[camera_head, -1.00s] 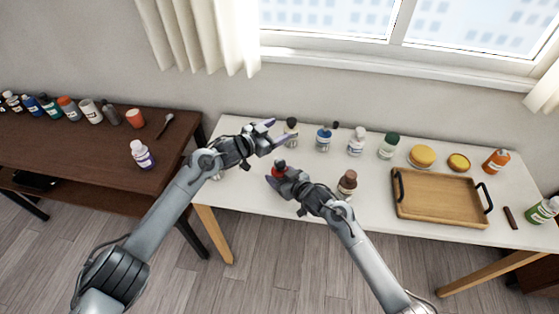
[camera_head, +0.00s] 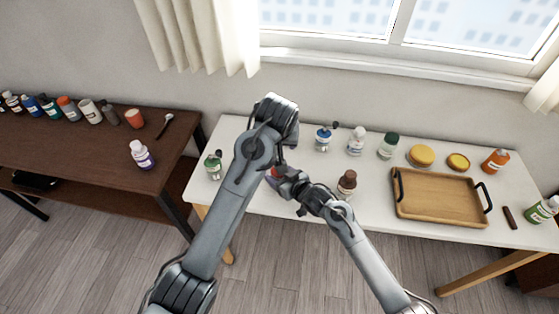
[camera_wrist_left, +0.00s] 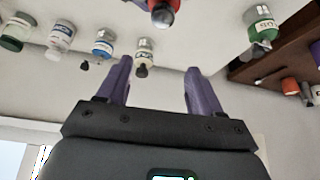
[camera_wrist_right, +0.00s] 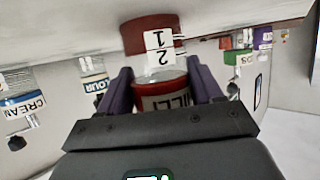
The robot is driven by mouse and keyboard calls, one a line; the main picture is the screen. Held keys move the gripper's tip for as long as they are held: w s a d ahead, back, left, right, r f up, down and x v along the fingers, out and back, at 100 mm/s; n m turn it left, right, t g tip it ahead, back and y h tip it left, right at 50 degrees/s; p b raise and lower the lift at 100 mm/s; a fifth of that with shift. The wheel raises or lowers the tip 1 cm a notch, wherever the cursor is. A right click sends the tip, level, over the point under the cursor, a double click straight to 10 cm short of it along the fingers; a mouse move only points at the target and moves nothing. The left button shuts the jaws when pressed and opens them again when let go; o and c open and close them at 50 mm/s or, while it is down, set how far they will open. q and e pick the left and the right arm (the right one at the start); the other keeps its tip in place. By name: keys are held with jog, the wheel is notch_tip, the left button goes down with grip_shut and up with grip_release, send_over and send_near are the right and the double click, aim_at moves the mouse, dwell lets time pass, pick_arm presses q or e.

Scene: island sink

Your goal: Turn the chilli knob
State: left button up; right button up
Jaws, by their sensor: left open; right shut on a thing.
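The chilli jar (camera_wrist_right: 165,90) is between the purple fingers of my right gripper (camera_wrist_right: 163,85), which is shut on it. Part of its red-banded label shows. Beyond it, in line with it, is a dark red round part (camera_wrist_right: 150,30) with white tags 1 and 2. In the head view my right gripper (camera_head: 278,176) is low over the white table's left part; the chilli is mostly hidden by my left arm. My left gripper (camera_wrist_left: 157,75) is open and empty, its hand hidden in the head view. A red-topped thing (camera_wrist_left: 163,10) shows at the top edge of the left wrist view.
A clear jar with a dark cap (camera_wrist_left: 144,55) appears beyond my left fingers. A green-labelled jar (camera_head: 213,166) stands at the white table's left. Blue (camera_head: 323,138) and brown-capped (camera_head: 347,183) jars and a wooden tray (camera_head: 440,199) stand to the right.

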pick_arm(q)
jog(key=s+g, duration=0.1)
jog(key=s, duration=0.1)
send_over(280, 178)
jog(key=w, duration=0.2)
notch_tip(280, 178, down, 11)
jog(key=shift+w+a+r, duration=0.1)
jog(key=shift+c, duration=0.2)
jog(key=c, duration=1)
jog(key=m, duration=0.2)
jog(key=m+h, duration=0.1)
jog(key=m, duration=0.1)
jog(key=shift+a+g+h, duration=0.1)
jog(key=shift+g+h, duration=0.2)
jog(key=shift+g, duration=0.1)
jog(key=shift+c, duration=0.2)
jog(key=o, duration=1.1)
